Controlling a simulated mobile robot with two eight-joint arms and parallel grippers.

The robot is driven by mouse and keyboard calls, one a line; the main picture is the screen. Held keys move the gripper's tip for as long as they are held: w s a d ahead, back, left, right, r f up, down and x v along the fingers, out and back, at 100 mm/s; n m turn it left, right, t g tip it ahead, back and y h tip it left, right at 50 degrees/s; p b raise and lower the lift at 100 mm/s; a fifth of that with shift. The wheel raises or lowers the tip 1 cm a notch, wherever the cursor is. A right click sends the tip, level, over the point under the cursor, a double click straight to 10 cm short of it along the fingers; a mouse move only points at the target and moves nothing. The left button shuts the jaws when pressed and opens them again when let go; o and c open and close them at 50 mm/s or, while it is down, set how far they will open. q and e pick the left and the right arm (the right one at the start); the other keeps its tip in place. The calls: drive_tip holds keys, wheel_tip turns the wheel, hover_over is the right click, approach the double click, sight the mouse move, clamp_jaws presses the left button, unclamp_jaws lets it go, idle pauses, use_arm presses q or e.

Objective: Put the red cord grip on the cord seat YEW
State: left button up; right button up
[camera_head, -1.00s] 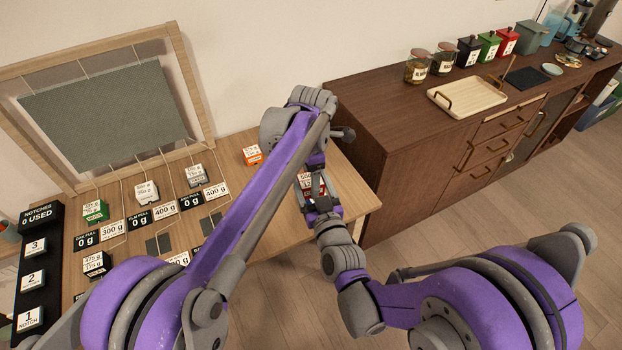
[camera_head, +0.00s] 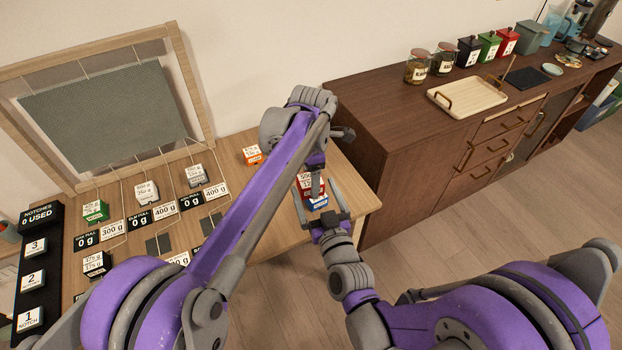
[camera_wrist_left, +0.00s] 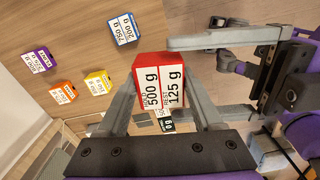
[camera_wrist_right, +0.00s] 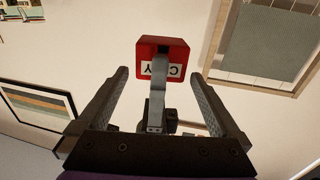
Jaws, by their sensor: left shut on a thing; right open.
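The red cord grip (camera_head: 305,180), labelled 500 g and 125 g, is held above the table by my left gripper (camera_wrist_left: 160,82), which is shut on it. Its lettered underside or side shows in the right wrist view (camera_wrist_right: 165,58), partly hidden by a left finger. My right gripper (camera_head: 326,208) is open and empty, just in front of the red grip, its fingers pointing towards it. Dark seat plates (camera_head: 158,244) and (camera_head: 210,223) lie on the table left of my left arm. The YEW name is too small to read; my left arm hides part of that row.
A blue grip (camera_head: 316,202) and an orange grip (camera_head: 253,155) sit on the table. Purple (camera_wrist_left: 41,62) and yellow (camera_wrist_left: 98,82) grips show in the left wrist view. A wooden frame (camera_head: 185,80) with hanging cloth and cords stands behind. A black notch rack (camera_head: 36,270) is far left.

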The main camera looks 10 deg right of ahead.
drive_tip(key=s+d+f+g+h, duration=0.1)
drive_tip(key=s+d+f+g, duration=0.1)
drive_tip(key=s, duration=0.4)
drive_tip(key=s+d+f+m+g, duration=0.1)
drive_tip(key=s+d+f+g, duration=0.1)
drive_tip(key=s+d+g, duration=0.2)
drive_tip(key=s+d+f+g+h, duration=0.1)
drive_tip(key=s+d+f+g, duration=0.1)
drive_tip(key=s+g, duration=0.4)
drive_tip(key=s+d, duration=0.1)
drive_tip(key=s, duration=0.3)
drive_tip(key=shift+d+m+h, duration=0.15)
drive_tip(key=shift+m+h, duration=0.15)
